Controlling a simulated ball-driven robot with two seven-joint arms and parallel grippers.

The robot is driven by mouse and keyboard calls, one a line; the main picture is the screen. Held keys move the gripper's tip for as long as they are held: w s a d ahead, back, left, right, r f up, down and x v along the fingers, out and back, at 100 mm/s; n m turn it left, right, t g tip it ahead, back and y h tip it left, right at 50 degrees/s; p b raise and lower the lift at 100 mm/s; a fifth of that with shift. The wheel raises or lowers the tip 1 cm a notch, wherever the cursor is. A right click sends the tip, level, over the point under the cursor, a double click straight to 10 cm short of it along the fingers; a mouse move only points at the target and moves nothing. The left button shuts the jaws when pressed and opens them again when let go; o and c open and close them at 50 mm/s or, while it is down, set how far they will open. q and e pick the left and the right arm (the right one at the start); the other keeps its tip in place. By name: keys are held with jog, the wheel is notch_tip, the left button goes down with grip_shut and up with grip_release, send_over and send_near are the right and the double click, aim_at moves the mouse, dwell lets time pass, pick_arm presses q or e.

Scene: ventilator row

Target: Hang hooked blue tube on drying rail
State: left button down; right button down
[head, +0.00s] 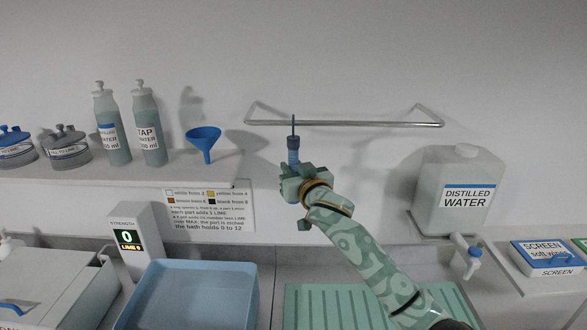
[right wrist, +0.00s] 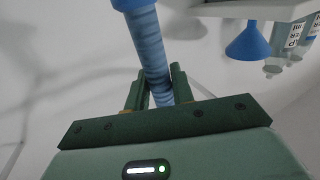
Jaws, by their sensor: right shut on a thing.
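The hooked blue tube (head: 293,157) is upright in my right gripper (head: 296,176), with a dark collar and a thin dark hook at its top. The right wrist view shows the ribbed blue tube (right wrist: 149,45) between the two green fingers of my right gripper (right wrist: 158,85), which are shut on it. The drying rail (head: 360,124) is a metal bar on the back wall. The thin hook overlaps the rail's left part in the head view; I cannot tell whether it touches the rail or is in front of it. My left gripper is not in view.
A shelf (head: 110,178) at left carries bottles, jars and a blue funnel (head: 203,142). A distilled water container (head: 462,165) with a tap stands at right. Below are a blue tray (head: 150,318), a green ribbed mat (head: 315,305) and a strength display (head: 145,255). The rail's right part is bare.

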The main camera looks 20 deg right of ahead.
jog(key=c, duration=1.1)
grip_release()
